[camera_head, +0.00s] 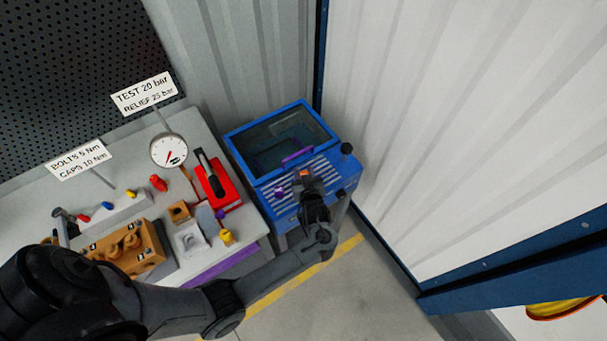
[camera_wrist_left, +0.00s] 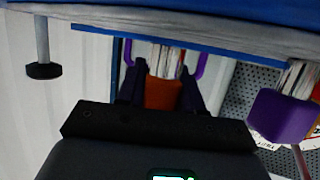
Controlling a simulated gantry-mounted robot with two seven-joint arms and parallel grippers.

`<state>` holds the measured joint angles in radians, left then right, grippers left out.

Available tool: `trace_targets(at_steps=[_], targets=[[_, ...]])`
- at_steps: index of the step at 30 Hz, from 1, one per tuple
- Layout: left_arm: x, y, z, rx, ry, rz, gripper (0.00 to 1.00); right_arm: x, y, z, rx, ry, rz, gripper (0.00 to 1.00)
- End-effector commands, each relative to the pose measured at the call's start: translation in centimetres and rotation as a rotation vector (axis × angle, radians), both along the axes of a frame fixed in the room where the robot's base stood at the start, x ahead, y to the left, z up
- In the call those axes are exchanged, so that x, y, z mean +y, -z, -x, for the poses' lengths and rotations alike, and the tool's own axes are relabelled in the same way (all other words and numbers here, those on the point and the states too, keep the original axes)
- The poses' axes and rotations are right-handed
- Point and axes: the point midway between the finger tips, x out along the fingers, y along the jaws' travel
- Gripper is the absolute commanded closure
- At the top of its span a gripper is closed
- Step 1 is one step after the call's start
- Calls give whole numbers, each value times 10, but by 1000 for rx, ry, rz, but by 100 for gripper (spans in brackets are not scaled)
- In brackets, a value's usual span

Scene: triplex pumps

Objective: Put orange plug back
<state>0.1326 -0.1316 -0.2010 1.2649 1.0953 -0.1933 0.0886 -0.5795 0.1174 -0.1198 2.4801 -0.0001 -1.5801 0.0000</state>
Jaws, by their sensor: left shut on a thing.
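The orange plug (camera_head: 304,173) shows as a small orange patch at the front of the blue cabinet. My left gripper (camera_head: 306,181) reaches it there from the front. In the left wrist view the orange plug (camera_wrist_left: 163,93) sits between the two dark fingers of my left gripper (camera_wrist_left: 162,90), which are shut on it. I cannot tell whether the plug touches the cabinet or is seated in it, as the fingers and wrist hide its surroundings. My right gripper is not seen in either view.
The blue cabinet (camera_head: 236,143) has a clear lid and a purple handle (camera_head: 297,155). A purple block (camera_wrist_left: 282,117) is close right of the gripper. The bench left holds a gauge (camera_head: 169,151) and red tool (camera_head: 222,190).

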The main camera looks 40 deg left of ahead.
Motion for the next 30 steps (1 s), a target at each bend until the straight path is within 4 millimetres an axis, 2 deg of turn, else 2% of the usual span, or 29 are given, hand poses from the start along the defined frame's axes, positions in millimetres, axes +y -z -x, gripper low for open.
trace_targets(at_steps=[15,16,20,30], targets=[[0,10,0,-1,0,1,100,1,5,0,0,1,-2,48],[0,9,0,-1,0,1,60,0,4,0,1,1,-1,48],[0,9,0,-1,0,1,40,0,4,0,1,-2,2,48],[0,7,0,-1,1,1,39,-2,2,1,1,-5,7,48]])
